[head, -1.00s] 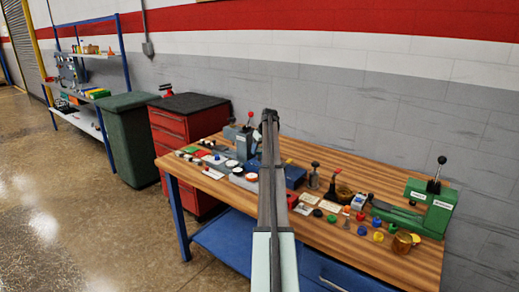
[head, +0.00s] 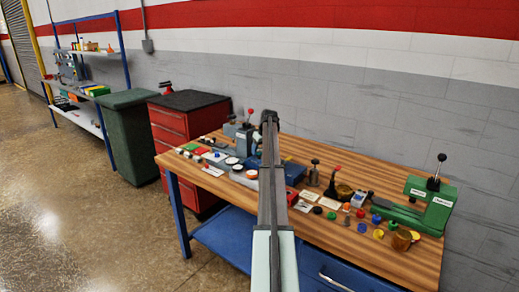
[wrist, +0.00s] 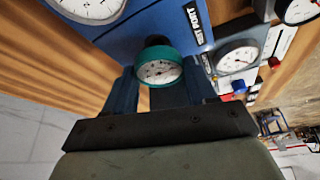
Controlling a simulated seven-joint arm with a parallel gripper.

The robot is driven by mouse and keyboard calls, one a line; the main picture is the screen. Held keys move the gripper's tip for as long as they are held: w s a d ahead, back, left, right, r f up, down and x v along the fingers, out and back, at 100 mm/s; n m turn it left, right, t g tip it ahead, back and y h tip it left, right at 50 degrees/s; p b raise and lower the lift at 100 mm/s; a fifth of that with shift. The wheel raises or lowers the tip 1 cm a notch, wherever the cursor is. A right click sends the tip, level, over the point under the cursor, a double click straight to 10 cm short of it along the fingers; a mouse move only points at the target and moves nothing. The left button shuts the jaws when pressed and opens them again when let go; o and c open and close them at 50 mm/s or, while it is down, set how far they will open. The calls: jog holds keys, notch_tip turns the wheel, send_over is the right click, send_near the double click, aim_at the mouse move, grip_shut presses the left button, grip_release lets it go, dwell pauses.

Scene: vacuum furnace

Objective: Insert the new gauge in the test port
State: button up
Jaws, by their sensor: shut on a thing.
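A teal-rimmed gauge (wrist: 158,72) with a white dial sits between the two fingers of my gripper (wrist: 160,88) in the wrist view, its face toward the camera. My gripper is shut on it. A dark round part shows just beyond the gauge, against a blue block. That blue block (wrist: 170,25) carries a label reading TEST PORT (wrist: 195,20). The port opening itself is not clearly visible. In the head view my gripper (head: 269,120) is over the back of the bench, and my arm hides much of the area below it.
Other white-dialled gauges (wrist: 237,57) lie close by in the wrist view. On the wooden bench (head: 340,250) several coloured caps (head: 363,228), small tools and a green press (head: 430,205) stand to the right. A red cabinet (head: 175,140) is left of the bench.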

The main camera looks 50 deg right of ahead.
jog(key=shift+f, duration=0.85)
dwell(1.1)
jog(key=o, duration=1.4)
jog(key=shift+o, duration=0.2)
jog(key=shift+r, duration=0.1)
jog(key=shift+r, duration=2.9)
